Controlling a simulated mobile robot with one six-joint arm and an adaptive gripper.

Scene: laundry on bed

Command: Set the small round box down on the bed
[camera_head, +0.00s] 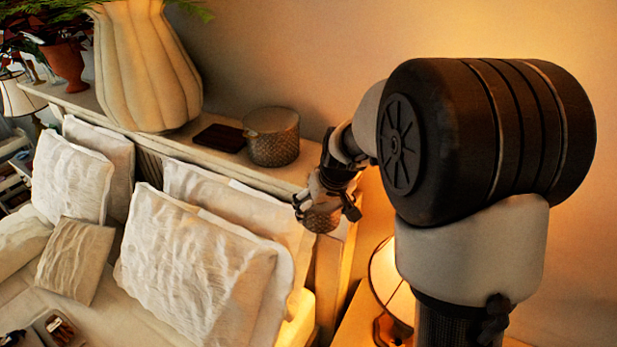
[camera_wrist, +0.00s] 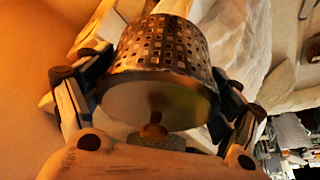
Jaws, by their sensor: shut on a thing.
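My gripper (camera_head: 325,190) is shut on the small round box (camera_head: 322,218), at the right end of the shelf behind the bed. In the head view only the lower part of the box shows below the fingers. In the wrist view the small round box (camera_wrist: 160,60) has a patterned, perforated-looking metallic side, with one finger on each side of it. The bed (camera_head: 95,318) is at the lower left, with pillows (camera_head: 190,270) along its head. The box is held to the right of the nearest pillow, apart from the bed's open surface.
A larger round box (camera_head: 272,137), a dark flat case (camera_head: 220,138) and a tall ribbed vase (camera_head: 147,70) stand on the shelf (camera_head: 190,152). A lit lamp (camera_head: 390,280) stands below right of my gripper. A tray (camera_head: 60,328) lies on the bed.

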